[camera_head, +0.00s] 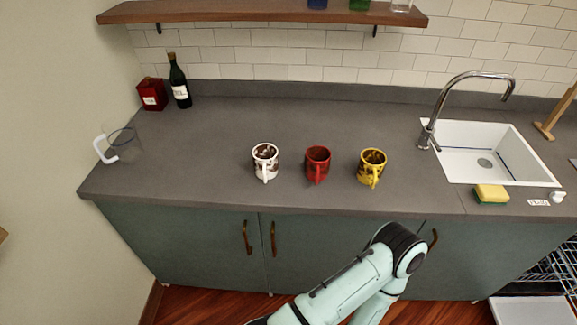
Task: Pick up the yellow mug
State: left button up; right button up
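The yellow mug (371,167) stands upright on the grey counter (215,150), the rightmost of three mugs in a row. Its handle faces the front edge. It has dark markings and a dark inside. A red mug (317,164) stands just left of it, and a white mug with brown patches (265,162) further left. One of my arms shows at the bottom, in front of the cabinets and below the counter edge. Neither gripper is in view.
A white sink (510,136) with a chrome faucet (466,80) is at right, a yellow-green sponge (491,194) at its front edge. A glass pitcher (122,144), wine bottle (179,82) and red box (152,94) stand at left. A wooden shelf (240,12) hangs above. Counter around the mugs is clear.

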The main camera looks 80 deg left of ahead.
aim_at(371, 171)
jog(key=u, duration=2.55)
